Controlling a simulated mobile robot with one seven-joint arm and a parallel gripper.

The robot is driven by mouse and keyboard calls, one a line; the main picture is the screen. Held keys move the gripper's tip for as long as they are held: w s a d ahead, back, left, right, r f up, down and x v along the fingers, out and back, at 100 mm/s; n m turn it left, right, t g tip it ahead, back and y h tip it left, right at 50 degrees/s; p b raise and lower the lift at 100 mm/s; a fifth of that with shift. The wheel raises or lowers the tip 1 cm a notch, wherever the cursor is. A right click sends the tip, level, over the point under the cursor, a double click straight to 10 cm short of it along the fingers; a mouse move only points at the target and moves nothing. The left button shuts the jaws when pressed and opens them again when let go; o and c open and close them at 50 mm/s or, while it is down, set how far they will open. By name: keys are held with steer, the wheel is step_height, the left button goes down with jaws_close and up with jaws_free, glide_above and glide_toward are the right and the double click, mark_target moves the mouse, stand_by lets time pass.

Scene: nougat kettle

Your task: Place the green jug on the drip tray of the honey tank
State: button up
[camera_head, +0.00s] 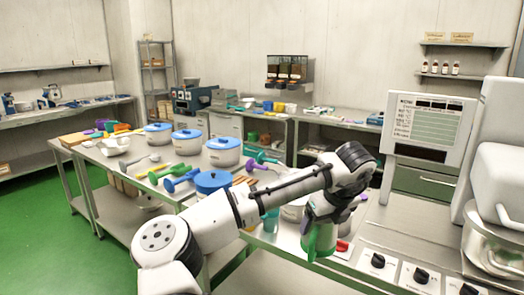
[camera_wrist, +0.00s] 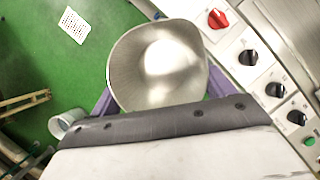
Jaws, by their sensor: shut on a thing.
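The green jug (camera_head: 318,243) hangs below my gripper (camera_head: 319,220) in the head view, right of centre and beside the panel with knobs. In the wrist view I look down into a metallic-looking open vessel (camera_wrist: 158,62) with a lip, between my gripper's two purple fingers; it appears to be the jug. My gripper is shut on it. The jug looks roughly upright and clear of the floor. I cannot clearly identify the honey tank or its drip tray in either view.
The knob panel (camera_head: 398,268) is close on the right; a red knob (camera_wrist: 218,18) and black knobs show in the wrist view. A large steel kettle (camera_head: 498,240) stands at far right. Blue-lidded pots (camera_head: 222,152) and utensils crowd the table at left. Green floor (camera_head: 45,215) is open at left.

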steer(key=w+a+f+n+g+y+b, duration=0.15)
steer(key=a+f+n, duration=0.35)
steer(key=f, duration=0.5)
steer(key=w+a+f+n+g+b, duration=0.1)
steer(key=w+a+f+n+g, duration=0.15)
steer(key=f+n, duration=0.55)
steer(key=w+a+f+n+g+y+b, duration=0.15)
steer(key=a+f+n, duration=0.3)
steer(key=f, duration=0.65)
steer(key=s+a+f+n+g+h, duration=0.1)
steer(key=s+f+n, duration=0.3)
steer(key=f, duration=0.5)
steer(key=s+a+f+n+g+h+b, duration=0.1)
steer(key=s+f+n+h, duration=0.1)
steer(key=s+f+n, duration=0.3)
steer(key=s+a+f+n+g+h, duration=0.1)
steer(key=s+f+n, duration=0.4)
steer(key=s+f, duration=0.3)
step_height(320, 180, down, 5)
steer(key=shift+r+h, duration=0.2)
steer(key=shift+h, duration=0.1)
steer(key=shift+d+g, duration=0.15)
steer(key=shift+g, duration=0.1)
